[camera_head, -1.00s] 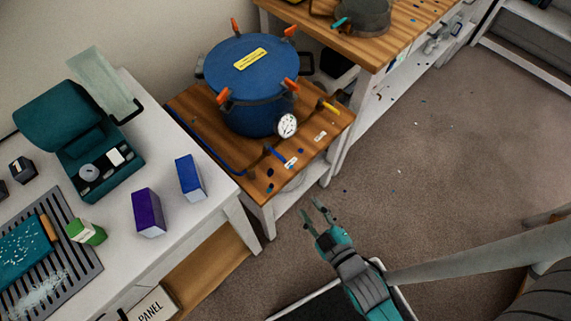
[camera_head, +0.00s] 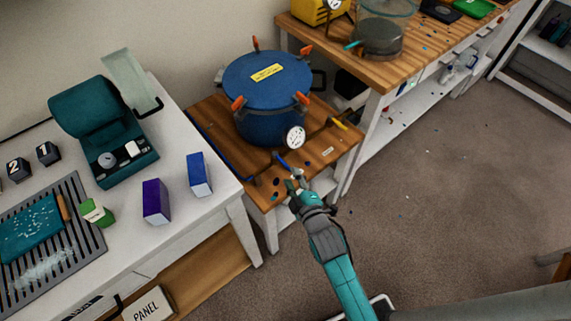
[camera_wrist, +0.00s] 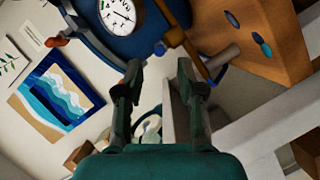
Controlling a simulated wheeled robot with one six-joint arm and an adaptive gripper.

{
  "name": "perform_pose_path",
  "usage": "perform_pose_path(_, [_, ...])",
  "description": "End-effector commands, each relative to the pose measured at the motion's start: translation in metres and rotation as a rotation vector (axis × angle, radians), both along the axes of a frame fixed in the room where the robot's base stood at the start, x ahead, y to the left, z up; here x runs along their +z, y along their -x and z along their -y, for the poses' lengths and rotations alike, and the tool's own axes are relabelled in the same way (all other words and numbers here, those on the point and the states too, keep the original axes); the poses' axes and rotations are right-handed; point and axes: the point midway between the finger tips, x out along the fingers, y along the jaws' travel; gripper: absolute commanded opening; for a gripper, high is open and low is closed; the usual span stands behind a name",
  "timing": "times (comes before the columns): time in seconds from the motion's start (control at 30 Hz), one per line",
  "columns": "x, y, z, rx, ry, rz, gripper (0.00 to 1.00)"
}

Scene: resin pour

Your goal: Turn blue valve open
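The blue valve handle (camera_head: 283,161) sits low at the front of the blue pressure pot (camera_head: 262,88), by the front edge of its wooden stand (camera_head: 205,107). My gripper (camera_head: 292,182) is just in front of the handle, at the stand's front edge. In the wrist view my gripper (camera_wrist: 159,68) is open, with nothing between its fingers. A small blue part (camera_wrist: 217,76), seemingly the valve handle, is just right of the right fingertip there. I cannot tell whether they touch. The round gauge (camera_head: 294,138) is above the valve and also shows in the wrist view (camera_wrist: 118,14).
A yellow valve handle (camera_head: 339,124) is to the right on the same stand. A white table (camera_head: 118,229) with purple and blue boxes stands at left. A wooden bench (camera_head: 410,50) stands behind at right. The carpet (camera_head: 440,190) at right is mostly open.

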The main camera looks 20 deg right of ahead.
Motion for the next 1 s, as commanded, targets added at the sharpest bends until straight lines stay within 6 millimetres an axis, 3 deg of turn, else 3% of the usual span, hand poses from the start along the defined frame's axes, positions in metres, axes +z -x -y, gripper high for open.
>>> perform_pose_path(0.2, [-0.007, -0.036, 0.001, 0.0, -0.001, 0.001, 0.38])
perform_pose_path(0.4, [-0.012, -0.059, 0.001, -0.001, 0.0, 0.001, 0.38])
perform_pose_path(0.87, [-0.015, -0.069, 0.001, 0.0, -0.001, 0.0, 0.38])
perform_pose_path(1.0, [-0.015, -0.069, 0.001, 0.0, -0.001, 0.0, 0.06])
